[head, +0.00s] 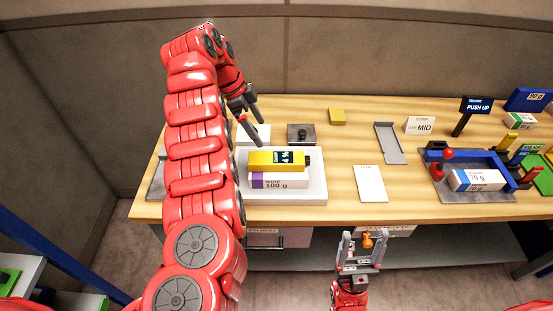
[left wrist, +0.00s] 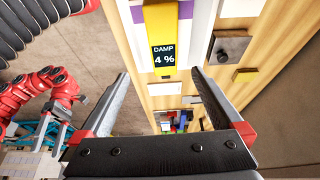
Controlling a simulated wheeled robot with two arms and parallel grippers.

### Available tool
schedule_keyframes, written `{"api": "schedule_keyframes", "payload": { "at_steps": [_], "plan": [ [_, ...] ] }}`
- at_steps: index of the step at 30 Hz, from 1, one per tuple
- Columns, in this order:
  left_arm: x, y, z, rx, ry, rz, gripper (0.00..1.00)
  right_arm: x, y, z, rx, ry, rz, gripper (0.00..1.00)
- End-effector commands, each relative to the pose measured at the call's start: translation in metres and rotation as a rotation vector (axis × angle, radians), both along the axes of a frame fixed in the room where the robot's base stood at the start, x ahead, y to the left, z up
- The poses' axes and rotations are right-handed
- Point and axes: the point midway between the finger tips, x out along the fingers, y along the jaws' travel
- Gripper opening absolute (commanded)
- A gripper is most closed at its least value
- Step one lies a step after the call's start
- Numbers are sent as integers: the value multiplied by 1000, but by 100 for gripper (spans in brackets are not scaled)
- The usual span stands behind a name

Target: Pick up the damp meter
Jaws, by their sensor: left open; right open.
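The damp meter (head: 277,159) is a yellow block with a dark display reading 4 %. It lies on top of a white and purple ream marked WIDE 100 g (head: 280,181), which rests on a white plate (head: 312,190). The meter also shows in the left wrist view (left wrist: 164,28), ahead of the fingers. My left gripper (head: 245,108) is open and empty, above and behind the meter, apart from it; it also shows in the left wrist view (left wrist: 160,80). My right gripper (head: 361,240) is open in front of the table's front edge, far from the meter.
A dark metal block (head: 301,134) and a yellow pad (head: 337,116) lie behind. A blue fixture (head: 470,162) holds a 70 g ream (head: 481,180) at right. A white card (head: 370,183) lies mid-table.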

Motion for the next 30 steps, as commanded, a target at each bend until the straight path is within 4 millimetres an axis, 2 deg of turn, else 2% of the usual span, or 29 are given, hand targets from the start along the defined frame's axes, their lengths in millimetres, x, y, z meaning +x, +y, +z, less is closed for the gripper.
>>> {"api": "schedule_keyframes", "payload": {
  "at_steps": [3,12,15,22,30],
  "plan": [
    [-1,-6,-16,6,2,-1,100,0,0,6,0,0,0,70],
    [1,-21,-59,5,-3,2,100,0,0,4,0,0,0,70],
    [1,-30,-68,1,-1,1,100,0,0,14,0,0,0,70],
    [1,-35,-83,0,-1,3,100,0,0,20,0,0,0,70],
    [6,-43,-105,0,1,2,100,0,0,45,0,0,0,70]
  ]
}}
